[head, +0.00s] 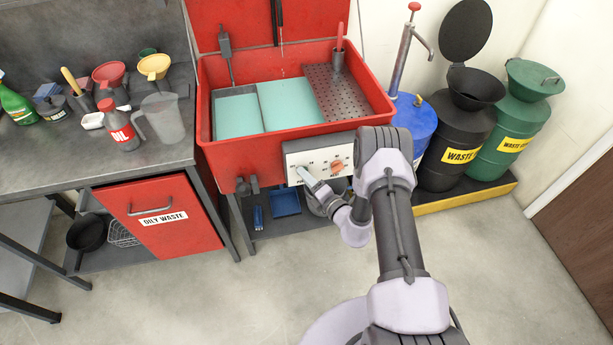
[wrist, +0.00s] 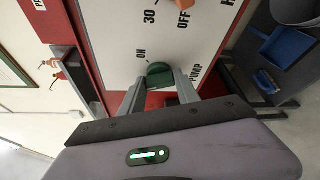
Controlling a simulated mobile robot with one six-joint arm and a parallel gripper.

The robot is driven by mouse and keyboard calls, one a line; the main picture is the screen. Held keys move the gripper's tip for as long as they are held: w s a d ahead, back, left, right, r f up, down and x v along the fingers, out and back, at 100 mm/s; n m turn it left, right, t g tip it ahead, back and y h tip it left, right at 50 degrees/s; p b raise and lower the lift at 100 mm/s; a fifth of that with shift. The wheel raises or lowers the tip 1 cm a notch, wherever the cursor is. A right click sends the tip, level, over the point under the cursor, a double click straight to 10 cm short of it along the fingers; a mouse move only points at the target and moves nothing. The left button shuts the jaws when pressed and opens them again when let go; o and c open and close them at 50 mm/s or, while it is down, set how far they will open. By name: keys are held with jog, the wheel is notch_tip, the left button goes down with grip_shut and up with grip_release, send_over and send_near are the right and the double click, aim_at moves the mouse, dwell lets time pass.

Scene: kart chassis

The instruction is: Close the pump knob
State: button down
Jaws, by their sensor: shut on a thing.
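The pump knob is a small dark green knob (wrist: 159,72) on the white control panel (wrist: 112,22), between the words ON and PUMP in the wrist view. My gripper (wrist: 160,84) is shut on it, with one grey finger on each side. I cannot tell clearly which way the knob points. In the head view, my gripper (head: 306,174) reaches the left part of the panel on the front of the red parts washer (head: 240,155), and its fingers hide the knob there. An orange knob (head: 337,166) sits to the right on the same panel; part of it shows in the wrist view (wrist: 205,3).
A worktop with a jug (head: 160,118) and bottles is at the left, above a red oily waste bin (head: 160,210). A blue drum (head: 412,125), a black waste can (head: 455,150) and a green one (head: 510,135) stand at the right. The front floor is clear.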

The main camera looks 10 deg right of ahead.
jog(key=n, duration=0.1)
jog(key=n+g+h+p, duration=0.1)
jog(key=n, duration=0.1)
jog(key=shift+r+n+h, duration=0.15)
jog(key=shift+n+h, duration=0.15)
jog(key=shift+p, duration=0.3)
dwell(0.3)
jog(key=c, duration=0.9)
grip_release()
jog(key=p+v, duration=0.4)
jog(key=v, duration=1.3)
jog(key=shift+s+a+r, duration=0.15)
jog(key=shift+s+r, duration=0.05)
